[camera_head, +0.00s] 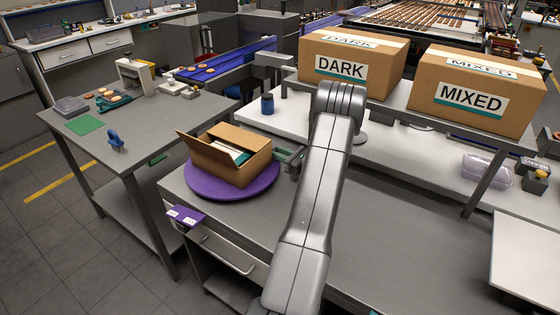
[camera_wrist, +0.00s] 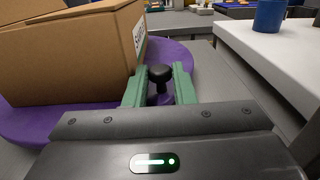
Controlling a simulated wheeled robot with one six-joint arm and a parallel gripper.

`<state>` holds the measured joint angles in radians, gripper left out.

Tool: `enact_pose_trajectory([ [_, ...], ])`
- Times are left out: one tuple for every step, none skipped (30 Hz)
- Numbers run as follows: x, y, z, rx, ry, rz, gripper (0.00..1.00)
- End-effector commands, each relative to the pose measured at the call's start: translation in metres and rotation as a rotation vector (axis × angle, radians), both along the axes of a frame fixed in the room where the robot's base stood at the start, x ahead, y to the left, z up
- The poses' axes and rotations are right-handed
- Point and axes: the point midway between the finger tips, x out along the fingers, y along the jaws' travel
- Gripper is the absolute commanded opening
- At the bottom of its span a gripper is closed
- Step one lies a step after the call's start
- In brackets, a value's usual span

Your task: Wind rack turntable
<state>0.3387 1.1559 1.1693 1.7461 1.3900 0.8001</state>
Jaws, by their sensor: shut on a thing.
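The purple turntable (camera_head: 217,189) sits on the grey bench and carries an open cardboard box (camera_head: 236,165) with its flaps up and pale and teal contents showing. In the wrist view the turntable (camera_wrist: 35,125) fills the left, with the box (camera_wrist: 70,60) on it. A black knob (camera_wrist: 160,74) stands at the turntable's near rim. My gripper (camera_wrist: 158,88) has its green jaws on either side of the knob and is shut on it. In the head view my gripper (camera_head: 289,153) is at the turntable's right edge, partly hidden by my arm; the knob cannot be made out there.
Cartons marked DARK (camera_head: 350,68) and MIXED (camera_head: 470,95) stand on a raised shelf at the back. A blue cup (camera_head: 267,103) is on the white surface behind the turntable. A side table (camera_head: 150,135) stands left. The grey bench (camera_head: 390,220) right of my arm is clear.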

Motion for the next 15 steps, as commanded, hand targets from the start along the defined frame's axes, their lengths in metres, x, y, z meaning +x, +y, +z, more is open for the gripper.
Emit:
enact_pose_trajectory([
  [0.0004, -0.0001, -0.0003, -0.002, 0.0, 0.003, 0.0],
  [0.0004, -0.0001, -0.0001, -0.002, 0.001, 0.003, 0.0],
  [0.0003, -0.0001, 0.0001, -0.002, 0.001, 0.003, 0.0],
  [0.0002, 0.0, 0.0002, -0.002, 0.001, 0.003, 0.0],
  [0.0002, -0.0001, 0.0002, -0.002, 0.001, 0.002, 0.0],
  [0.0002, -0.0001, 0.0002, -0.002, 0.002, 0.002, 0.0],
  [0.0002, -0.0001, 0.0001, -0.002, 0.002, 0.002, 0.0],
  [0.0001, -0.0002, 0.0001, -0.002, 0.002, 0.002, 0.0],
  [0.0001, -0.0002, 0.0001, -0.002, 0.002, 0.002, 0.27],
  [0.0001, -0.0002, 0.0001, -0.002, 0.002, 0.002, 0.31],
  [0.0001, -0.0002, 0.0001, -0.002, 0.001, 0.002, 0.31],
  [0.0001, -0.0002, 0.0001, -0.002, 0.001, 0.001, 0.31],
  [0.0001, -0.0002, 0.0001, -0.002, 0.001, 0.001, 0.31],
  [0.0001, -0.0002, 0.0001, -0.002, 0.001, 0.001, 0.31],
  [0.0001, -0.0003, 0.0001, -0.002, 0.001, 0.001, 0.31],
])
